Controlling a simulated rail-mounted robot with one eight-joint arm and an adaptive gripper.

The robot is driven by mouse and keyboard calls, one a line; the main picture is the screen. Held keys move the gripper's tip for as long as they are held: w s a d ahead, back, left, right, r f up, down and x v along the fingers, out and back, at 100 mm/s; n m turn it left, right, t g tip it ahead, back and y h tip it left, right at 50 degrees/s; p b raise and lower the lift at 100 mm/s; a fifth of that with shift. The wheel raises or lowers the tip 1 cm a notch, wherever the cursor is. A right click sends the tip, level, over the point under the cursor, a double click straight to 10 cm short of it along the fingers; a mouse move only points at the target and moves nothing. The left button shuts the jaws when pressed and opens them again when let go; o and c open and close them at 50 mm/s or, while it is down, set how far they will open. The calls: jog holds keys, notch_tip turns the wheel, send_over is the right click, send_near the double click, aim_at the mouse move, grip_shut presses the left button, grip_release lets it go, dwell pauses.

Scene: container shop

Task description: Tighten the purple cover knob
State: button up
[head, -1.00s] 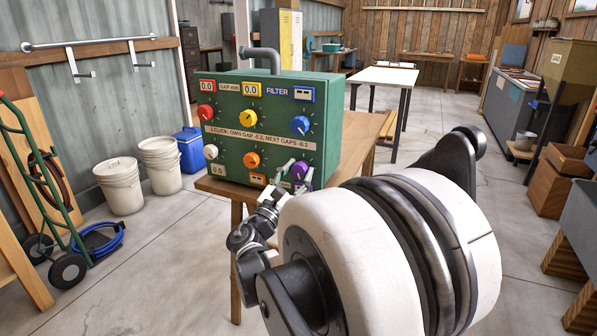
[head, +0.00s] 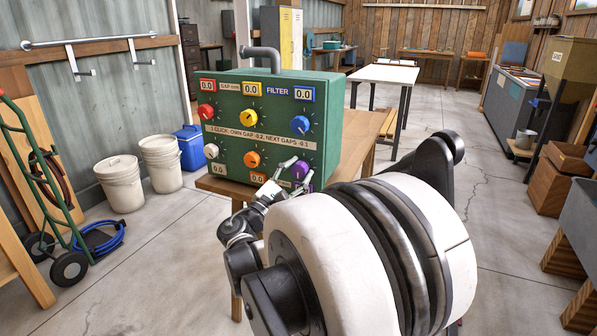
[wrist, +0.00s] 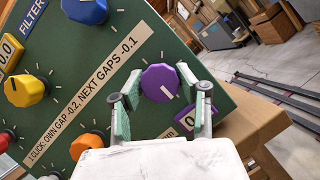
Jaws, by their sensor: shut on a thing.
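The purple knob (head: 299,170) sits at the lower right of the green panel box (head: 230,131). It also shows in the wrist view (wrist: 159,80), with its white pointer line slanting to the lower right. My gripper (head: 296,174) has one green-padded finger on each side of this knob and is shut on it. In the head view my arm and fingers cover part of the knob. The display below the purple knob (wrist: 186,121) is partly hidden by a finger in the wrist view.
Red (head: 206,111), yellow (head: 248,118), blue (head: 302,122), white (head: 211,151) and orange (head: 252,159) knobs share the panel. Their visible displays read 0.0. A strip (head: 258,136) gives click rules. The box stands on a wooden table (head: 352,150). Buckets (head: 120,183) stand at left.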

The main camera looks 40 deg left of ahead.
jog(key=o, duration=1.2)
jog(key=shift+c, duration=0.2)
jog(key=v, duration=1.2)
